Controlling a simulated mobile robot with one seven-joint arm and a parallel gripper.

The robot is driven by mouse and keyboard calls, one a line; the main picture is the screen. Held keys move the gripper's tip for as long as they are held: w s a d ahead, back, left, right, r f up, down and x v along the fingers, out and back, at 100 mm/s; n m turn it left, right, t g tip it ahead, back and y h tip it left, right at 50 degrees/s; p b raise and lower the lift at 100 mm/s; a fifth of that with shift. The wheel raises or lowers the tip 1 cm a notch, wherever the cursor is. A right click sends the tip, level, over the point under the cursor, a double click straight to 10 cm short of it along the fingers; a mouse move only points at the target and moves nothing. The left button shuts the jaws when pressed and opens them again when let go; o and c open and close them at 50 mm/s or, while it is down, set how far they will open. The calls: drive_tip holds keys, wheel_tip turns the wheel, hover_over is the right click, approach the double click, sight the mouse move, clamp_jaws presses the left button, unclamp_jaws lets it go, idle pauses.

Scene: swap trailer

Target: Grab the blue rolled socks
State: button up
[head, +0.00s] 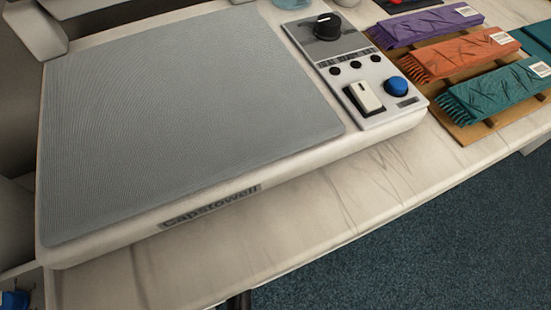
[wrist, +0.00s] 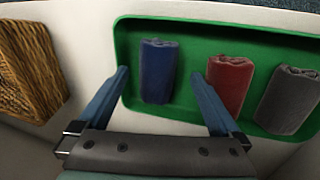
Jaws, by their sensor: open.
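The blue rolled socks (wrist: 158,72) stand out as a dark blue roll in a green tray (wrist: 190,33) in the wrist view. My gripper (wrist: 160,82) is open, with one finger on each side of the blue socks in the picture. Gaps show between the fingers and the socks, and I cannot tell how far above or short of them the fingers are. The head view shows neither the socks nor the gripper fingers.
In the tray, a red roll (wrist: 229,82) lies close by my right finger, and a grey roll (wrist: 287,98) lies farther right. A wicker basket (wrist: 28,70) is at the left. The head view shows a flat-topped device (head: 190,110) and folded scarves (head: 460,55) on a counter.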

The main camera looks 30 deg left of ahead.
drive_tip(key=shift+x, duration=1.2)
drive_tip(key=c, duration=1.2)
drive_tip(key=shift+r, duration=0.1)
drive_tip(key=shift+c, duration=0.2)
